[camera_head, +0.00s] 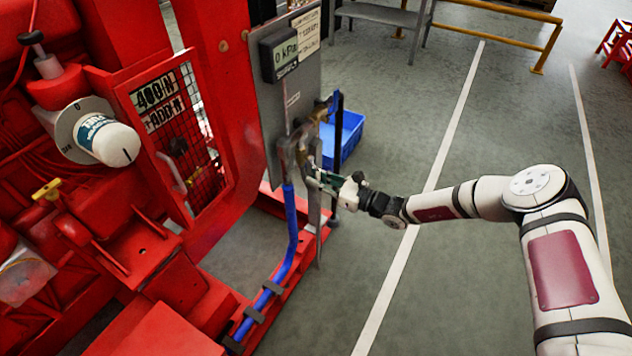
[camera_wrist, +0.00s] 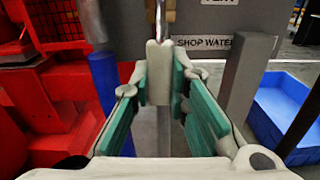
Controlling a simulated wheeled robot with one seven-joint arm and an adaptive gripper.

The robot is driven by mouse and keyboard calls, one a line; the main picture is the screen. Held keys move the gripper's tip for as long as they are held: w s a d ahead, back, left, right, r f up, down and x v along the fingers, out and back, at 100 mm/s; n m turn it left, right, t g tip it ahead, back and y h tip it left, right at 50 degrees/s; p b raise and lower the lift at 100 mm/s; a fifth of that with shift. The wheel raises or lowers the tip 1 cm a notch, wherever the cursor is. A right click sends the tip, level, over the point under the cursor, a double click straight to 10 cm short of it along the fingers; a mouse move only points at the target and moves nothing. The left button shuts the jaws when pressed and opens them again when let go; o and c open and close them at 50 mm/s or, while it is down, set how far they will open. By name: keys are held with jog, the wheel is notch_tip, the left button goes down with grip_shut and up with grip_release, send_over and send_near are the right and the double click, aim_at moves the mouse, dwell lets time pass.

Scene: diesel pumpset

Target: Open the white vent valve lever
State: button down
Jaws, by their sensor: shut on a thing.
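The white vent valve lever (camera_wrist: 158,72) stands upright in the middle of the wrist view, between the green finger pads. My gripper (camera_wrist: 160,90) is shut on it, with a pad on either side. In the head view my gripper (camera_head: 322,181) reaches in from the right to the valve piping on the grey panel. The lever is too small and too covered there to make out. The panel (camera_wrist: 255,20) carries a "SHOP WATER" label and a partly cut-off label above it.
A blue hose (camera_head: 292,225) runs down just left of my gripper. A pressure display (camera_head: 285,53) sits higher on the panel. The red pumpset (camera_head: 225,120) fills the left. A blue crate (camera_head: 350,137) stands on the floor behind. The floor to the right is mostly clear.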

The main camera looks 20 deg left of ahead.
jog(key=shift+w+n, duration=0.25)
jog(key=shift+n, duration=0.05)
jog(key=c, duration=1.5)
grip_release()
jog(key=shift+d, duration=0.1)
jog(key=d, duration=0.8)
jog(key=s+d, duration=0.1)
jog(key=d, duration=0.3)
